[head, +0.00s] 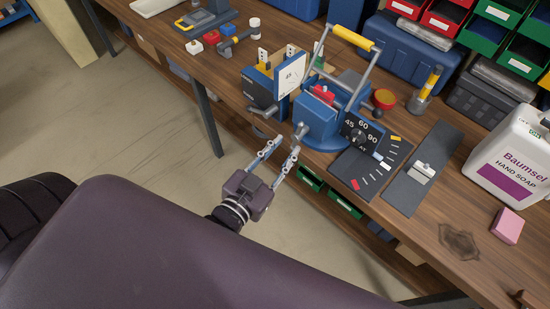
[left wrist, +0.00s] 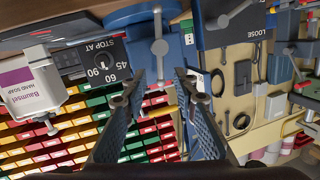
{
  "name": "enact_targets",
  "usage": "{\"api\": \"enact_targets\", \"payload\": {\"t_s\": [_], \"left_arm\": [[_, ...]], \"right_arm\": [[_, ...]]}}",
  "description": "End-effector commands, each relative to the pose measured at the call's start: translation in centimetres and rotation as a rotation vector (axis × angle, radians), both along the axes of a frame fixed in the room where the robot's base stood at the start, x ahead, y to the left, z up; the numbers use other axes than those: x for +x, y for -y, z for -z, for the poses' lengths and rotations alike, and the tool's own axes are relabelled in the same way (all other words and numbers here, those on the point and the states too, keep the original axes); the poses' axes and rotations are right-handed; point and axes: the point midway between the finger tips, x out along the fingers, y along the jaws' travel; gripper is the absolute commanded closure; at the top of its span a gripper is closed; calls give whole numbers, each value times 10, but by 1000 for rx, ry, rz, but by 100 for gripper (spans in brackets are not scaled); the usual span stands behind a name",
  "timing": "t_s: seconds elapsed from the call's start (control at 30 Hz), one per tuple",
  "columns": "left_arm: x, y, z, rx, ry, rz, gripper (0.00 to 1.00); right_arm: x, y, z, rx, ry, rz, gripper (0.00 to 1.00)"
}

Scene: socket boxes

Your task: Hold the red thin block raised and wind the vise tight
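The blue vise (head: 316,118) stands at the front edge of the wooden bench. A red thin block (head: 323,94) shows at the top of its jaws; I cannot tell whether it is raised or clamped. The vise's grey screw handle (head: 299,131) sticks out toward the front. In the left wrist view, the handle's round hub (left wrist: 159,47) and crossbar lie ahead, between and beyond the fingers. My left gripper (head: 280,147) is open and empty, in front of the bench edge, with its fingers pointing at the handle but apart from it. My right gripper is not in view.
A dial panel (head: 371,160) marked 45, 60, 90 lies right of the vise. A soap jug (head: 510,150) and pink block (head: 507,226) are farther right. Green bins (head: 345,204) sit below the bench edge.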

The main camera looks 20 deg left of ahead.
Motion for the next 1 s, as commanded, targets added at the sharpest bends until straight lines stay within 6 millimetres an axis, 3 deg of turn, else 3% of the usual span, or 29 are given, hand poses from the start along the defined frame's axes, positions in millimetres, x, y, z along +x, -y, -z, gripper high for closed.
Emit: {"api": "enact_targets", "payload": {"t_s": [0.1, 0.3, 1.0], "left_arm": [[-18, -2, -2, 0, -2, 0, 73], [-34, -5, -4, 1, 0, -1, 73], [-37, -5, -2, 1, -5, 0, 73]], "right_arm": [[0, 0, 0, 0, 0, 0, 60], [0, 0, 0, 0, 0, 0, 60], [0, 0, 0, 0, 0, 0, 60]]}}
